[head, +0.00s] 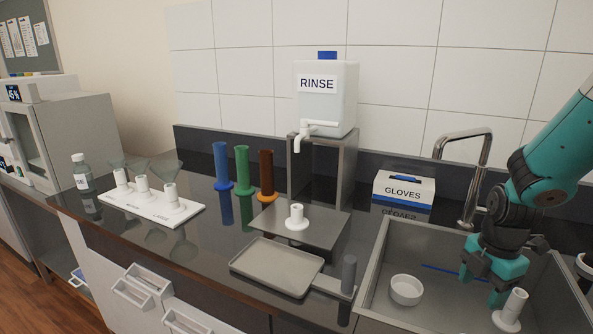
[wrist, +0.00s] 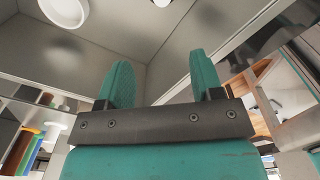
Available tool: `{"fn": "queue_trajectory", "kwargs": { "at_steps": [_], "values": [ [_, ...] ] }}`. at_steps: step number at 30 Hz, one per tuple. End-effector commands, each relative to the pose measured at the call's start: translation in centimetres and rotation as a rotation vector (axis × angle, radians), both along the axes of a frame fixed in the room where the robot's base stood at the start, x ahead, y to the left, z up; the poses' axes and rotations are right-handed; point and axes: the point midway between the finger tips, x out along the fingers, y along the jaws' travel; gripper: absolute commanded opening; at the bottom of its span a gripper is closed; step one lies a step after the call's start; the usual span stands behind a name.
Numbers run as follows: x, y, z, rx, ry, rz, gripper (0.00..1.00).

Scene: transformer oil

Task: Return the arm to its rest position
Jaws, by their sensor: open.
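My gripper (head: 497,283) is over the right part of the sink (head: 385,262) in the head view, pointing down, at the end of my teal arm. In the wrist view its two teal fingers (wrist: 160,85) stand apart with nothing between them. A white flanged piece (head: 511,310) is in the sink just right of the fingers. Whether a finger touches it, I cannot tell. A white bowl (head: 406,290) sits in the sink to the left, apart from my gripper.
The faucet (head: 470,175) rises behind the sink, close to my arm. A gloves box (head: 404,189) and a stand with the RINSE container (head: 327,98) are to the left. A grey tray (head: 277,267), coloured cylinders (head: 242,170) and a white funnel holder (head: 150,204) occupy the counter.

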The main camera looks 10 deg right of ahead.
Motion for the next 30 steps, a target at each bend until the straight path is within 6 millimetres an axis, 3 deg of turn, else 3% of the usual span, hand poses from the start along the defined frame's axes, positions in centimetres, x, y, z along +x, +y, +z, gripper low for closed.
{"fn": "queue_trajectory", "kwargs": {
  "at_steps": [5, 8, 12, 15, 18, 22, 26, 30],
  "values": [
    [0.2, 7.0, 4.2, 0.077, -0.043, -0.214, 0.60],
    [-1.1, 12.0, 6.9, 0.147, -0.041, -0.384, 0.60],
    [-4.3, 18.3, 10.4, 0.236, 0.004, -0.615, 0.60],
    [-7.4, 22.0, 12.3, 0.284, 0.060, -0.765, 0.60],
    [-10.5, 24.5, 13.8, 0.311, 0.120, -0.893, 0.60],
    [-13.5, 26.3, 14.8, 0.323, 0.181, -1.009, 0.60],
    [-14.9, 27.0, 15.3, 0.322, 0.212, -1.065, 0.60],
    [-15.0, 27.0, 15.3, 0.322, 0.214, -1.069, 0.60]
  ]
}}
